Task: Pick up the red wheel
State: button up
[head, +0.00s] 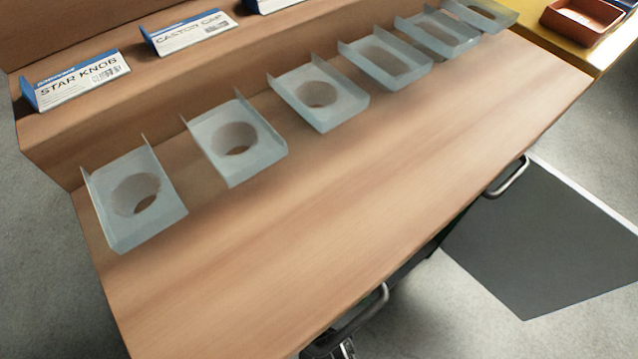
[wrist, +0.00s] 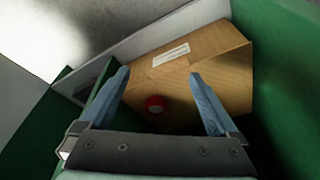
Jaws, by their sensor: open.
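A small red round thing (wrist: 156,103), which looks like the red wheel, shows in the wrist view against a brown cardboard box (wrist: 215,72). It appears between the fingers of my gripper (wrist: 157,80), beyond the fingertips' base line. My gripper has two blue fingers spread apart with nothing held between them. I cannot tell how far the red thing is from the fingers. The head view shows neither the red wheel nor my gripper.
Green walls (wrist: 285,35) surround the box in the wrist view. In the head view, several pale translucent fixtures (head: 134,195) stand in a row on a wooden bench (head: 330,210). Labels stand on the shelf behind. A red-brown tray (head: 580,20) sits on a yellow surface at the far right.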

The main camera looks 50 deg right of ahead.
jog(key=w+d+b, duration=0.2)
jog(key=w+d, duration=0.2)
jog(key=d, duration=0.1)
jog(key=shift+w+b, duration=0.35)
jog(key=shift+w, duration=0.05)
jog(key=w+d+b, duration=0.2)
jog(key=d, duration=0.1)
jog(key=shift+w+f, duration=0.1)
jog(key=shift+w, duration=0.25)
jog(key=shift+f+b, duration=0.5)
jog(key=shift+f, duration=0.4)
jog(key=shift+w+d+f, duration=0.1)
jog(key=shift+f, duration=0.35)
jog(key=c, duration=1.4)
